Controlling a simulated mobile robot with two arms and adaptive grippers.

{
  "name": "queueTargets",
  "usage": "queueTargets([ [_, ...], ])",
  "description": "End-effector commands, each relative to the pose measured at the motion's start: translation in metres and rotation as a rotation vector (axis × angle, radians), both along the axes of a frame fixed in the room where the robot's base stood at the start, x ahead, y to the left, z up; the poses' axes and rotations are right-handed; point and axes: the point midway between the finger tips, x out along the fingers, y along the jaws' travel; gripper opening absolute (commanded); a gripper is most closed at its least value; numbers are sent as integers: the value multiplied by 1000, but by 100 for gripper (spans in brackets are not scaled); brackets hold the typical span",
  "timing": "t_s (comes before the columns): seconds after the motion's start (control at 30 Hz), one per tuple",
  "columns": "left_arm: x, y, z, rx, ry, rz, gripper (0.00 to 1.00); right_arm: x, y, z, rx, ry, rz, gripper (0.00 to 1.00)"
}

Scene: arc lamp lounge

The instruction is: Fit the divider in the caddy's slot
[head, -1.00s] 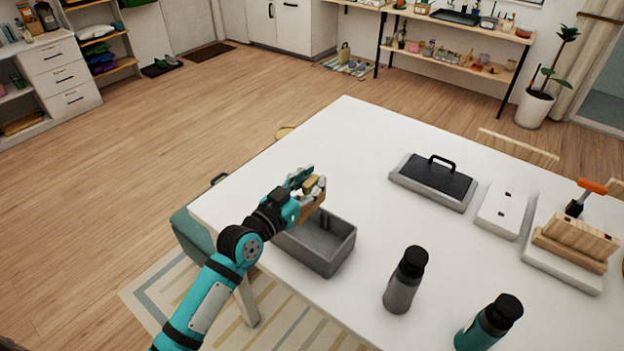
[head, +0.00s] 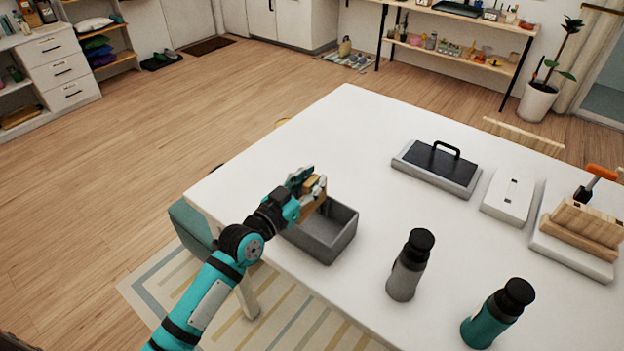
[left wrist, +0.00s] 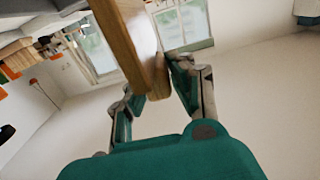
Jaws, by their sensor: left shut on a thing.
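The caddy is an open grey box (head: 341,238) on the near left edge of the white table. My left gripper (head: 310,188) is over the caddy's back left part. It is shut on a wooden divider (head: 317,203), a light brown board. In the left wrist view the divider (left wrist: 133,45) runs up between the fingers of my left gripper (left wrist: 158,82). The gripper and arm hide part of the caddy, and I cannot make out its slot. I cannot tell whether the divider touches the caddy. My right gripper is not in view.
On the white table (head: 345,125), a grey bottle (head: 405,270) and a teal bottle (head: 490,320) stand right of the caddy. Farther back are a dark-topped tray with a handle (head: 437,168), a white box (head: 509,196) and wooden blocks (head: 585,225). The table's back left is clear.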

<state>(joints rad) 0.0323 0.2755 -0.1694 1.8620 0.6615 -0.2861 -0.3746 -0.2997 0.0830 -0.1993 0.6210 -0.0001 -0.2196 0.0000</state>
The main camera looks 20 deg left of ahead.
Motion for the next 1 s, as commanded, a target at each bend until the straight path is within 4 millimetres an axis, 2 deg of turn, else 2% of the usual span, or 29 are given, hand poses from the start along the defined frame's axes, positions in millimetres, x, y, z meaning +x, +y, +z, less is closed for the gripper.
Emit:
queueTargets([
  [1.0, 0, 0, 1, 4, -3, 0, 0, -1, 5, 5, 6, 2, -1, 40],
])
